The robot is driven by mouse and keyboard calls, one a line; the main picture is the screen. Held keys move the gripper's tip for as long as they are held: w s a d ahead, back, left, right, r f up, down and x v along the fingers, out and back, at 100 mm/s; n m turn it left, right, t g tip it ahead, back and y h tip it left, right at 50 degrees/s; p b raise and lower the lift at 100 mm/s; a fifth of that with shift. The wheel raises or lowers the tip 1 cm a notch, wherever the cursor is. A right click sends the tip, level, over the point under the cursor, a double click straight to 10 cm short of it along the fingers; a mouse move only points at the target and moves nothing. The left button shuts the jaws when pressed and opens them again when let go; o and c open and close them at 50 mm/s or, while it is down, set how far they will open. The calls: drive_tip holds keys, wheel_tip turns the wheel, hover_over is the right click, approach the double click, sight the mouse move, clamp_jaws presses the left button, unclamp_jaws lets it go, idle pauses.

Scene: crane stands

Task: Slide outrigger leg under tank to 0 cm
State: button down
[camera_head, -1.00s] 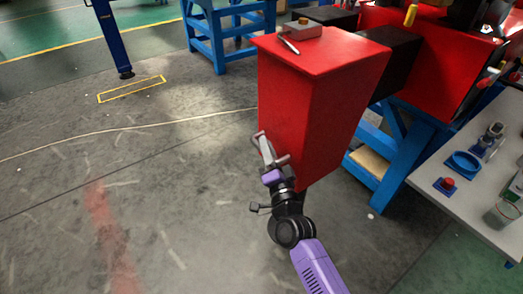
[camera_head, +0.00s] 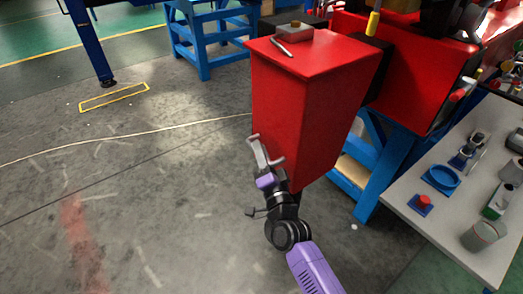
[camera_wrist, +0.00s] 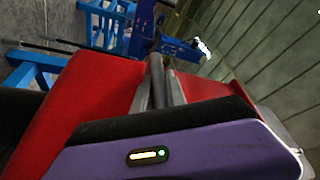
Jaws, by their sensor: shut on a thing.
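The outrigger leg looks to be the big red box (camera_head: 285,110), joined by a short black beam (camera_head: 374,75) to a red body (camera_head: 410,85) on the right. A grey handle (camera_head: 256,148) sits at the box's left front face. My gripper (camera_head: 266,170) is at this handle, shut on it. In the wrist view, the red box (camera_wrist: 85,95) fills the middle, and a dark bar of the handle (camera_wrist: 157,80) runs between my grey fingers. Part of the handle is hidden by my gripper. I cannot tell which part is the tank.
A grey table (camera_head: 450,225) with a blue ring, a red button and cups stands at the right. Blue stands (camera_head: 205,45) are behind and under the red body. A blue post (camera_head: 88,40) stands far left by a yellow floor outline. The floor at left is clear.

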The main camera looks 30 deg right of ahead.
drive_tip(key=c, duration=1.4)
unclamp_jaws()
drive_tip(key=shift+a+f, duration=0.1)
drive_tip(key=shift+f, duration=0.6)
drive_tip(key=shift+o, duration=0.2)
drive_tip(key=shift+r, duration=0.25)
drive_tip(key=v, duration=0.8)
drive_tip(key=s+a+f+n+g+y+p, duration=0.1)
drive_tip(key=s+n, duration=0.2)
drive_tip(key=s, duration=0.7)
drive_tip(key=s+a+f+n+g+y+p, duration=0.15)
drive_tip(key=s+n, duration=0.25)
drive_tip(key=s, duration=0.6)
drive_tip(key=s+a+r+n+g, duration=0.1)
drive_tip(key=s+r+n, duration=0.2)
drive_tip(key=s, duration=0.6)
drive_tip(key=s+a+r+n+g+y+p, duration=0.1)
drive_tip(key=s+r+n+g, duration=0.1)
drive_tip(key=s+r, duration=0.4)
drive_tip(key=s+n, duration=0.1)
drive_tip(key=s, duration=0.2)
drive_tip(key=shift+s+a+r+n, duration=0.15)
drive_tip(key=shift+a+r+n, duration=0.05)
drive_tip(key=shift+r+n, duration=0.2)
